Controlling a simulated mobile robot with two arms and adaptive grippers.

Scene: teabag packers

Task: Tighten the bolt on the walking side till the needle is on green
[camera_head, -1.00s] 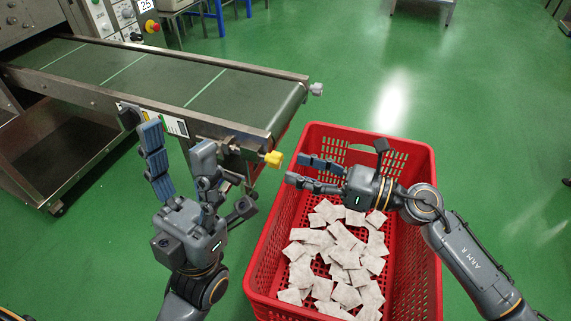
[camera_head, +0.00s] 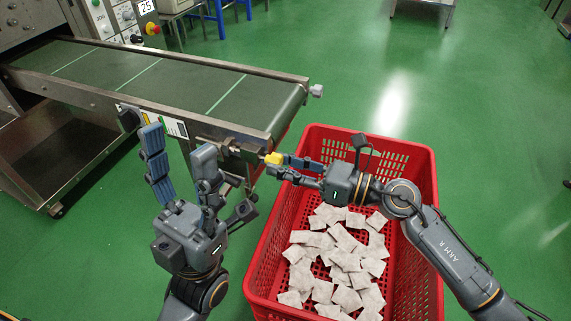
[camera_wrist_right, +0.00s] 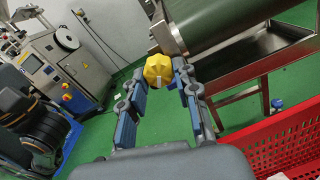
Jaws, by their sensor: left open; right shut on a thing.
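The yellow bolt knob (camera_head: 274,158) sits at the end of the conveyor's near side rail. It also shows between my fingertips in the right wrist view (camera_wrist_right: 157,70). My right gripper (camera_head: 289,164) reaches in from the right above the red crate and is shut on the yellow knob. My left gripper (camera_head: 178,165) is open and empty, in front of the conveyor's near side, left of the knob. A label strip (camera_head: 172,127) is on the conveyor's side, partly hidden by my left fingers. I cannot make out a needle on it.
A red crate (camera_head: 425,200) with several white teabags (camera_head: 340,255) stands below my right arm. The green conveyor belt (camera_head: 150,75) runs at upper left. A machine panel with a red button (camera_head: 152,28) is behind it. Green floor is clear at right.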

